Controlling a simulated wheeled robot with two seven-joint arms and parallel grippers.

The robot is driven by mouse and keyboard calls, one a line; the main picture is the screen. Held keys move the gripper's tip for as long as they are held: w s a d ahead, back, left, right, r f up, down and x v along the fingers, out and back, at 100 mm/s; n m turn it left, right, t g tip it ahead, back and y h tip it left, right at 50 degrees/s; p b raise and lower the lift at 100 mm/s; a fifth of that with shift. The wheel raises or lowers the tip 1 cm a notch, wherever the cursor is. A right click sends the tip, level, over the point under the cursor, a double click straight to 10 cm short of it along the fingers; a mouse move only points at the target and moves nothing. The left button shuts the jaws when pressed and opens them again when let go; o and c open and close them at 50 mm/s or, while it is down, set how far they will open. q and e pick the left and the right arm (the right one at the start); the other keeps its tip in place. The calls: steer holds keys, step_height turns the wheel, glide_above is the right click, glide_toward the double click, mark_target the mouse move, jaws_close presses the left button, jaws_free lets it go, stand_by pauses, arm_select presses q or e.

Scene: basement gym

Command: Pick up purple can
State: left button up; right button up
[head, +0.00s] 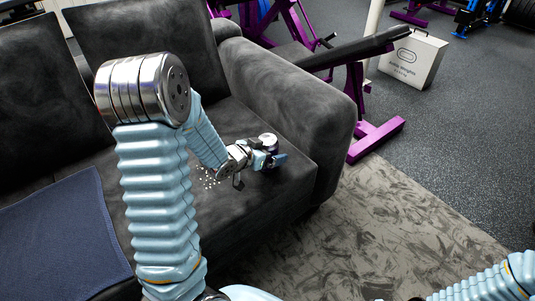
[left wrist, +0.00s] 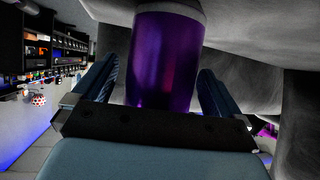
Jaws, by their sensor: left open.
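The purple can (left wrist: 165,62) stands upright on the sofa seat beside the right armrest. In the head view only the can's pale top (head: 268,139) and a bit of its side show above my gripper. My left gripper (head: 268,157) is open, low over the seat, with the can between its fingers. In the left wrist view a finger shows on each side of the can, with a visible gap at each side. The can's lower part is hidden by the gripper body. My right arm (head: 485,284) shows at the bottom right; its gripper is out of view.
The dark grey sofa (head: 290,190) has a high armrest (head: 300,100) just right of the can and a backrest behind. A blue cloth (head: 60,235) lies on the seat at left. A purple gym bench (head: 375,137), a white box (head: 412,60) and a patterned rug (head: 390,235) are beyond.

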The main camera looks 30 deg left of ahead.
arm_select(q)
steer(key=c, duration=1)
